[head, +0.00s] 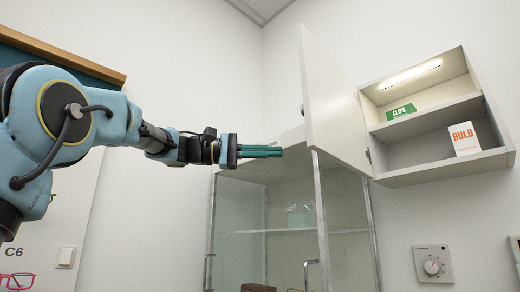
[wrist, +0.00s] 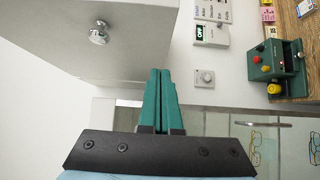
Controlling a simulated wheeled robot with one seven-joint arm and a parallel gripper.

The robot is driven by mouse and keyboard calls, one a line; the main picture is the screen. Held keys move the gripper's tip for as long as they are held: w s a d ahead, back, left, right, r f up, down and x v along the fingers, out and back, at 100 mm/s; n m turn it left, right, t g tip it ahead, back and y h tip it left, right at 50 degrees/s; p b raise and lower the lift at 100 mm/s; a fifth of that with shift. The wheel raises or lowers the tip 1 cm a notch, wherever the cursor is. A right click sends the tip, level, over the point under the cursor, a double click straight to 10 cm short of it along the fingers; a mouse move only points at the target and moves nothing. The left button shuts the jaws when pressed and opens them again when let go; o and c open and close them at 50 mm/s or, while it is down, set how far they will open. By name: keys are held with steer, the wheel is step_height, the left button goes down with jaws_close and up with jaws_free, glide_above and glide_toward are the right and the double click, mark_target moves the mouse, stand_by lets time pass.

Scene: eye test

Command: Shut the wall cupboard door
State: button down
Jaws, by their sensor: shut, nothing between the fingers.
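The wall cupboard (head: 444,180) hangs at the right of the head view. Its white door (head: 336,105) stands wide open, swung out to the left from the cupboard's left side, with a small knob (head: 302,110) near its free edge. In the wrist view, a pale panel that looks like this door (wrist: 150,30) fills the upper left, with a round silver knob (wrist: 98,35). My gripper (head: 281,151) is shut and empty, its teal fingers just left of the door's lower part in the head view. The fingers also show in the wrist view (wrist: 160,72); I see no clear contact with the door.
A green CLIPS box (head: 401,112) and a white BULB box (head: 465,139) stand inside the cupboard. A glass-fronted cabinet (head: 319,200) stands below my gripper and the door. A dial box (head: 433,264) is on the wall. The wrist view shows a green device (wrist: 276,66) on a wooden surface.

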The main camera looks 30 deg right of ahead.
steer(key=s+d+p, duration=0.2)
steer(key=s+d, duration=0.3)
steer(key=s, duration=0.1)
steer(key=shift+d, duration=0.4)
steer(key=shift+s+f, duration=0.1)
